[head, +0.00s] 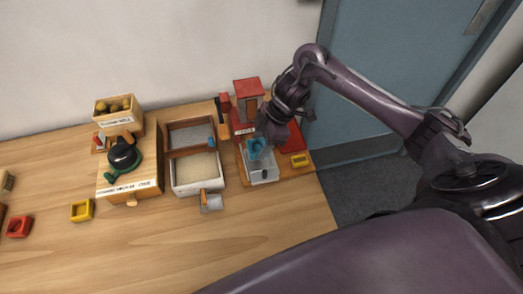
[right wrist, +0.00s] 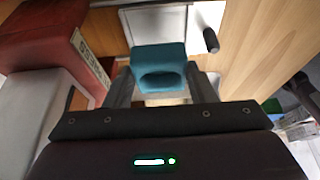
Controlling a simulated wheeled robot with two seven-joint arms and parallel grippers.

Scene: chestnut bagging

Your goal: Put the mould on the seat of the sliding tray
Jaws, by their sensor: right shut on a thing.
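The blue mould (head: 255,150) is a small open block held in my right gripper (head: 264,138). In the right wrist view the teal mould (right wrist: 160,62) sits between the two fingers of the right gripper (right wrist: 160,85), with its opening facing the camera. The sliding tray (head: 259,174) is a pale grey plate with a dark knob, in front of the red press. The mould is over the back part of the tray; I cannot tell whether it touches. The tray (right wrist: 148,20) and its knob (right wrist: 210,40) also show beyond the mould in the wrist view. My left gripper is not in view.
The red press (head: 248,87) stands behind the tray.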

